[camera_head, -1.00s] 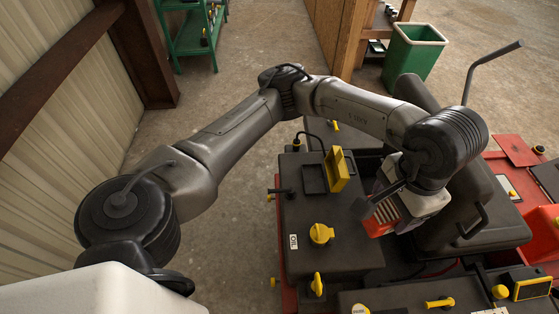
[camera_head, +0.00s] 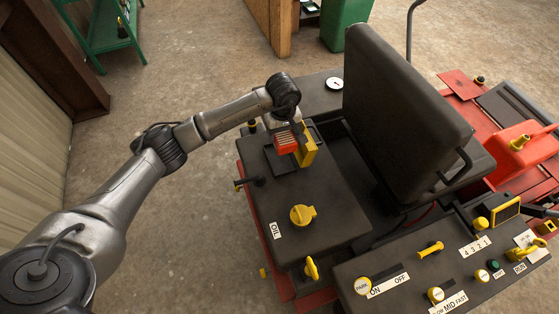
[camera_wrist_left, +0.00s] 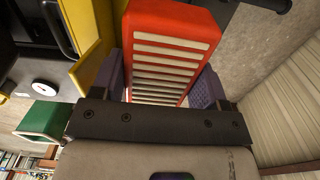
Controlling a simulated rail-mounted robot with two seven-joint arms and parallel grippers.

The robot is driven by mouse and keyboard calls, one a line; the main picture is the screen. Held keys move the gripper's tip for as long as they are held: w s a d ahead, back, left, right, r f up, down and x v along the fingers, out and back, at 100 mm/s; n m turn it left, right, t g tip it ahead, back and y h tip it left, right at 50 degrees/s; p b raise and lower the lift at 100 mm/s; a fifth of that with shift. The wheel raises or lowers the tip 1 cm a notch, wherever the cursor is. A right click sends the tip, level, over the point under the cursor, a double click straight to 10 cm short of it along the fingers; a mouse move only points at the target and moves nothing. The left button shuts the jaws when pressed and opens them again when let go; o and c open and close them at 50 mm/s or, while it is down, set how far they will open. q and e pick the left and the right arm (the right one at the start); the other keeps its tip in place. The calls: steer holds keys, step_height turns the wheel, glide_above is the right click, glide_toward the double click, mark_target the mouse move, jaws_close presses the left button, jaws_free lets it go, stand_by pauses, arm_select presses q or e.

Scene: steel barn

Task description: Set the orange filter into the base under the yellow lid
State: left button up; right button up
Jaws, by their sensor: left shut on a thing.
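The orange filter (camera_head: 286,143), a block with pale pleats, is held in my left gripper (camera_head: 287,134). In the left wrist view the filter (camera_wrist_left: 172,50) sits between two purple-grey fingers (camera_wrist_left: 160,85), shut on its sides. The yellow lid (camera_head: 309,152) stands upright just right of the filter; its yellow face also shows in the left wrist view (camera_wrist_left: 84,25). The base (camera_head: 281,162) is a dark rectangular frame on the black deck, left of the lid. The filter is above its far part; I cannot tell whether they touch. My right gripper is not in view.
A yellow cap (camera_head: 302,215) marked OIL and a yellow knob (camera_head: 311,268) stand nearer on the deck. A black lever (camera_head: 250,182) sticks out at its left edge. The tall black seat (camera_head: 405,105) blocks the right side.

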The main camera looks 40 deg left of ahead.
arm_select(q)
steer(key=shift+n, duration=0.3)
steer(key=f, duration=0.2)
steer(key=f+b, duration=0.1)
steer(key=f, duration=0.1)
steer(key=a+f, duration=0.1)
steer(key=f, duration=0.1)
steer(key=shift+f, duration=0.25)
step_height(320, 180, down, 4)
steer(key=shift+f+b, duration=0.2)
steer(key=shift+b, duration=0.6)
steer(key=shift+f, duration=0.3)
